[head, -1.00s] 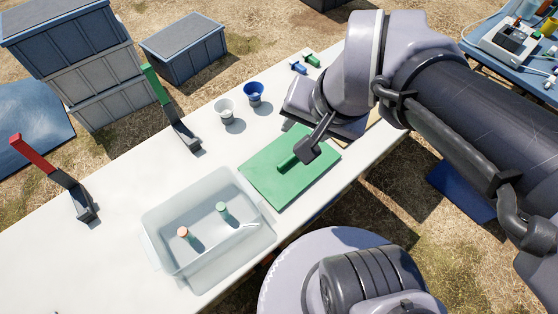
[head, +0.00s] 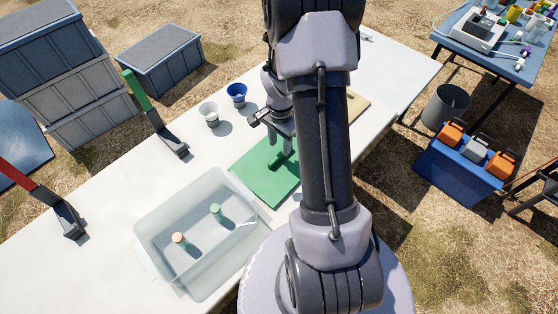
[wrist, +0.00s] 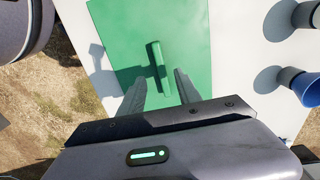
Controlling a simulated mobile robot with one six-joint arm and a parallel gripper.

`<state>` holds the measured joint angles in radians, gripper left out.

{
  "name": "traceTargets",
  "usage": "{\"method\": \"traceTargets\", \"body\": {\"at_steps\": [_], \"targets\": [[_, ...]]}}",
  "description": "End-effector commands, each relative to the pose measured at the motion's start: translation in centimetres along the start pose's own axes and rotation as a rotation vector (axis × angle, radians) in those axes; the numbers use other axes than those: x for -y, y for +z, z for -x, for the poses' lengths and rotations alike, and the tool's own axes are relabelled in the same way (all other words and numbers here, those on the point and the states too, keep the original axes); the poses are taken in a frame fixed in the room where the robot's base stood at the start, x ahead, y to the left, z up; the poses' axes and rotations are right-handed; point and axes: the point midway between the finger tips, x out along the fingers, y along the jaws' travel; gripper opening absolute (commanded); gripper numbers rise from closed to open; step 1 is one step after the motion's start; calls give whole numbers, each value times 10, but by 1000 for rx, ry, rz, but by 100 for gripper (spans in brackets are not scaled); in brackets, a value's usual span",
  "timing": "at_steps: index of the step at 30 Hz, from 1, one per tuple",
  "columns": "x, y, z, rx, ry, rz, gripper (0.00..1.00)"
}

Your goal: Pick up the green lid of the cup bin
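The green lid (head: 258,186) is a flat square with a raised bar handle (head: 275,160) in its middle. It lies flat at the table's near side; I cannot tell what is beneath it. It fills the upper middle of the wrist view (wrist: 185,25), with its handle (wrist: 158,62) just ahead of my fingers. My gripper (wrist: 160,88) is open and empty, its fingers spread to the left and right of the handle's line. In the head view my gripper (head: 286,145) is over the lid, partly hidden by my arm.
A clear tub (head: 165,217) holding two small capped bottles stands left of the lid. Two upright stands, green-topped (head: 138,88) and red-topped (head: 28,171), are further left.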

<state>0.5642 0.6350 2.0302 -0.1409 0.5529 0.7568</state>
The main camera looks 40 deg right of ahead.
Motion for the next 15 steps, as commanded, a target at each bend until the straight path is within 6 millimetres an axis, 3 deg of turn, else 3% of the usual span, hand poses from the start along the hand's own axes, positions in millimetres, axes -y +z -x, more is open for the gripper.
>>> {"method": "traceTargets", "body": {"at_steps": [4, 10, 15], "targets": [[1, -2, -15, 0, 0, 0, 40], [2, -7, -54, 1, 1, 2, 40], [3, -7, -54, -1, -1, 2, 40]]}}
